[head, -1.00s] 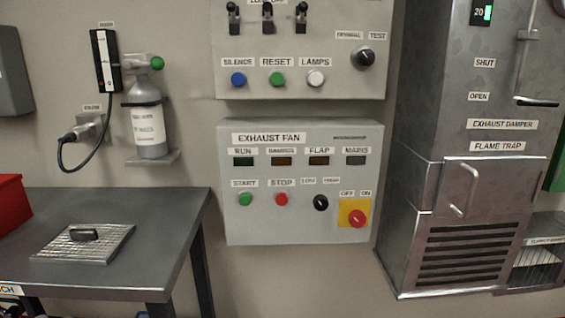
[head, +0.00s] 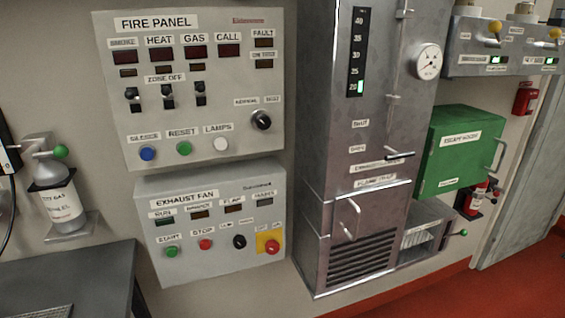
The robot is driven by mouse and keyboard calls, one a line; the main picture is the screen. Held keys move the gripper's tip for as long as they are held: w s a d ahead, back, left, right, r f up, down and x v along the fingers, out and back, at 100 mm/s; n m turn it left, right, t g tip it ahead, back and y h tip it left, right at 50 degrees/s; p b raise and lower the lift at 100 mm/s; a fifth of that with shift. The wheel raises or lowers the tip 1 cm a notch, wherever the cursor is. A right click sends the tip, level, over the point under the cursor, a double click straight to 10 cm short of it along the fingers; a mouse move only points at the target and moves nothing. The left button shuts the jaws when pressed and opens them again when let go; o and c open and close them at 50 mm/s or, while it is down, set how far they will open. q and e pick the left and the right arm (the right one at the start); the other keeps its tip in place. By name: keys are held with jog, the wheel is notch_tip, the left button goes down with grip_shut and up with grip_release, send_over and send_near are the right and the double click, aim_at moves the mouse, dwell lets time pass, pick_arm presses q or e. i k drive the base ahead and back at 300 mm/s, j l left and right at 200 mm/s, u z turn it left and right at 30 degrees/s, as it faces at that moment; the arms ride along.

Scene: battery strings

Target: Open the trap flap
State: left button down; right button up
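The trap flap (head: 369,230) is a metal door on the lower front of the tall grey cabinet (head: 330,130), under the label FLAME TRAP (head: 375,182). It has a curved bar handle (head: 350,219) near its left side. The flap looks closed, flush with the cabinet front. Slotted louvres (head: 360,266) are at the bottom of the cabinet front. Neither of my grippers is in the head view.
The exhaust fan panel (head: 180,190) and fire panel (head: 130,75) hang on the wall left of the cabinet. A dark bench (head: 100,275) stands at lower left. Red floor (head: 440,300) lies clear at lower right.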

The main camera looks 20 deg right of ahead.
aim_at(355, 213)
jog(key=z, duration=1.25)
